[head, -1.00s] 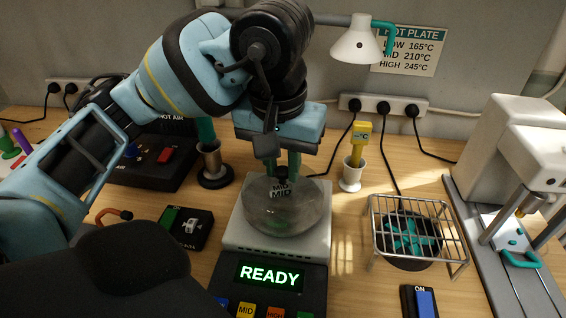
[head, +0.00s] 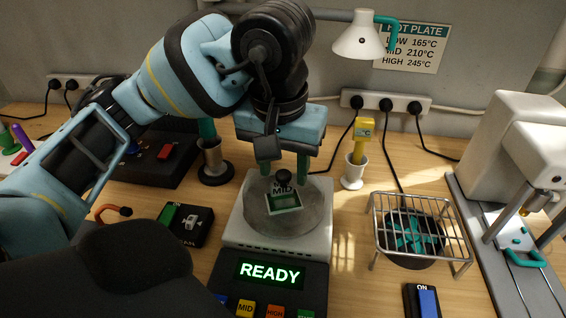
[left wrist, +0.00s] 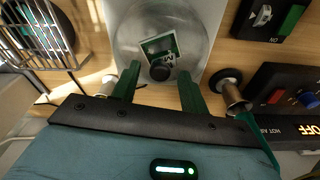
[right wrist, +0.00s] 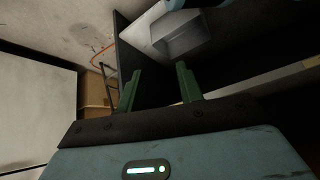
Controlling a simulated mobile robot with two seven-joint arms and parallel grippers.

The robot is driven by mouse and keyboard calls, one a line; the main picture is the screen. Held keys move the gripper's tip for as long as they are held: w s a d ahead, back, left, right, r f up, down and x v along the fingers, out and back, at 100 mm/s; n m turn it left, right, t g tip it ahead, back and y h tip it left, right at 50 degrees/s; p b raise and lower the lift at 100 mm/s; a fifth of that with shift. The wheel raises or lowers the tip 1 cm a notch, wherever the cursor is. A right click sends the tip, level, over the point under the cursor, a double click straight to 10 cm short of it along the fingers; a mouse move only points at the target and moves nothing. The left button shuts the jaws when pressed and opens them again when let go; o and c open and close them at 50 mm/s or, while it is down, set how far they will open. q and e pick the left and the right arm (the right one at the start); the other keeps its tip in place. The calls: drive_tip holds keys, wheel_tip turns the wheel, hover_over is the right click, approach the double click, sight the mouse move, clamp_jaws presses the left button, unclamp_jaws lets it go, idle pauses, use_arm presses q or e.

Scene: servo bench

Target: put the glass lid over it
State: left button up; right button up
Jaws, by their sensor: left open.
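The clear glass lid (head: 258,217) sits on the hot plate's pale top (head: 234,232). A small green board with a "MID" label (head: 284,200) shows through the glass. The lid's black knob (head: 284,176) is on top, and it also shows in the left wrist view (left wrist: 160,72). My left gripper (head: 285,180) is open around the knob, with one finger on each side and gaps between. My right gripper (right wrist: 157,94) is open and empty, away from the bench items seen in the head view.
The hot plate display (head: 269,274) reads READY. To the right stand a yellow probe in a white cup (head: 354,172) and a wire rack (head: 447,236) over a dark fan. A metal stand (head: 214,165) is close on the left. A lamp (head: 357,42) hangs behind.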

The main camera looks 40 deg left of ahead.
sight(280, 192)
use_arm(q)
drive_tip(key=shift+r, duration=0.5)
wheel_tip(280, 192, up, 12)
drive_tip(key=s+p, duration=0.1)
drive_tip(key=p, duration=0.3)
drive_tip(key=shift+s+d, duration=0.2)
drive_tip(key=shift+d, duration=0.1)
